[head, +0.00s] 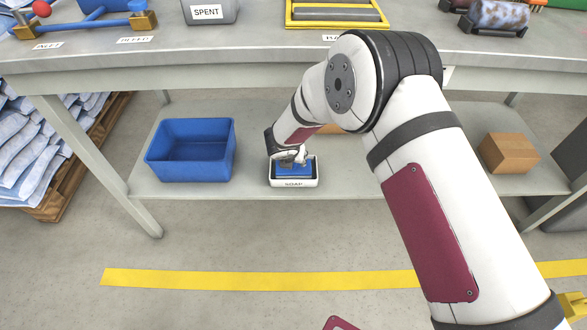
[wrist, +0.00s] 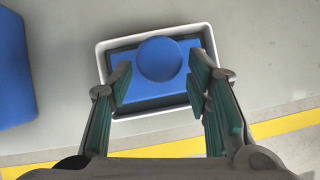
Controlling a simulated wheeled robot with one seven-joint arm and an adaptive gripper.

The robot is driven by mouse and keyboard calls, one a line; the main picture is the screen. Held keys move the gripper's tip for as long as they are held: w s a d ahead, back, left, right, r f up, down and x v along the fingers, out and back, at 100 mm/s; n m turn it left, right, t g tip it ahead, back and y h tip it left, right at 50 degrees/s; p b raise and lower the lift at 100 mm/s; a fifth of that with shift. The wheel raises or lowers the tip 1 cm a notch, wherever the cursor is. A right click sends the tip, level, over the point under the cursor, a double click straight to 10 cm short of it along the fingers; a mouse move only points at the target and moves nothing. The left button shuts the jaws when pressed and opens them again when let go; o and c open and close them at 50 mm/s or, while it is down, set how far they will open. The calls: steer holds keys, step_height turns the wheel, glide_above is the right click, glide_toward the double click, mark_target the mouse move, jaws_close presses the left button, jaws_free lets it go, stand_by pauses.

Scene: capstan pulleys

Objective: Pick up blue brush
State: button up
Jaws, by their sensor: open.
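The blue brush (wrist: 160,58) shows in the wrist view as a blue block with a round blue knob on top. It lies in a white tray (wrist: 103,62) on the lower shelf. In the head view the tray (head: 293,184) is labelled SOAP, and the blue brush (head: 294,172) is partly covered by my gripper (head: 292,157). My gripper (wrist: 162,82) is open and empty in the wrist view, pointing down over the tray. Its two fingers stand to the left and right of the brush, apart from the knob. How far the fingertips are above the block is unclear.
A blue bin (head: 190,152) stands left of the tray on the lower shelf (head: 250,183). A cardboard box (head: 509,153) sits at the right of the shelf. The workbench top (head: 235,52) overhangs the shelf. Sacks on a pallet lie at the far left.

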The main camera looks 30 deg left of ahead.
mark_target(297, 172)
steer(key=b+x, duration=0.1)
steer(key=x, duration=0.2)
steer(key=shift+w+a+f, duration=0.1)
steer(key=shift+f, duration=0.1)
jaws_close()
steer(key=shift+r, duration=0.1)
